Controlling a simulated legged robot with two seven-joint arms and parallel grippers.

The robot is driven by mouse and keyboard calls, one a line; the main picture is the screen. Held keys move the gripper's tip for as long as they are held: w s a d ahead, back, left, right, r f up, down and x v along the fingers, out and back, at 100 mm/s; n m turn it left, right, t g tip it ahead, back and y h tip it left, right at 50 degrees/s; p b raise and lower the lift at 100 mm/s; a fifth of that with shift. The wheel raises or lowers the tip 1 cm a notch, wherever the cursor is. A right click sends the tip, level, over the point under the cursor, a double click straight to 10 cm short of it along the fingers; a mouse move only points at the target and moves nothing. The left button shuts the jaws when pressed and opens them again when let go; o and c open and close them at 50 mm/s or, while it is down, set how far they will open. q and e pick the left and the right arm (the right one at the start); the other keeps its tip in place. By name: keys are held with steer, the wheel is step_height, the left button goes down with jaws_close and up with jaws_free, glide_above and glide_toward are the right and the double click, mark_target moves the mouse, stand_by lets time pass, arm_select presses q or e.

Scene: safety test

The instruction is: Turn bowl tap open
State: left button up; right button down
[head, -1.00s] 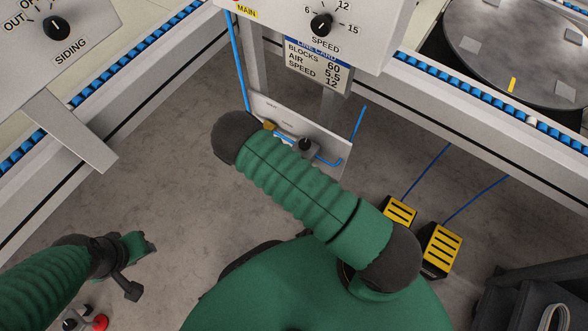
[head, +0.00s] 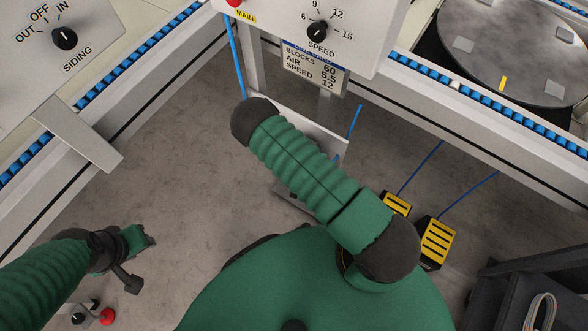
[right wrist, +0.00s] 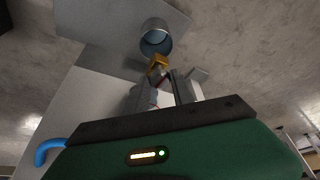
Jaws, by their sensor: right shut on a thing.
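In the right wrist view, a short round bowl (right wrist: 155,38) with a pale blue inside hangs at the upper middle. A small yellow tap (right wrist: 157,66) shows just below it. My right gripper (right wrist: 161,78) is shut on the tap, its fingers reaching up to it; the fingertips partly cover the tap. How far the tap is turned I cannot tell. In the head view my right arm hides the right gripper, bowl and tap. My left gripper (head: 138,262) hangs over the floor at lower left, away from the bowl; its fingers are unclear.
A pale panel (head: 312,122) stands behind my right arm, with blue hoses nearby. The speed control box (head: 345,35) is above it. Yellow pedals (head: 438,241) lie on the floor to the right. Conveyor rails border both sides.

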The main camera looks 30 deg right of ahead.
steer(key=shift+w, duration=0.1)
steer(key=c, duration=1.4)
jaws_free()
steer(key=shift+r, duration=0.1)
steer(key=p+v, duration=0.8)
steer(key=v, duration=0.8)
steer(key=shift+r, duration=0.2)
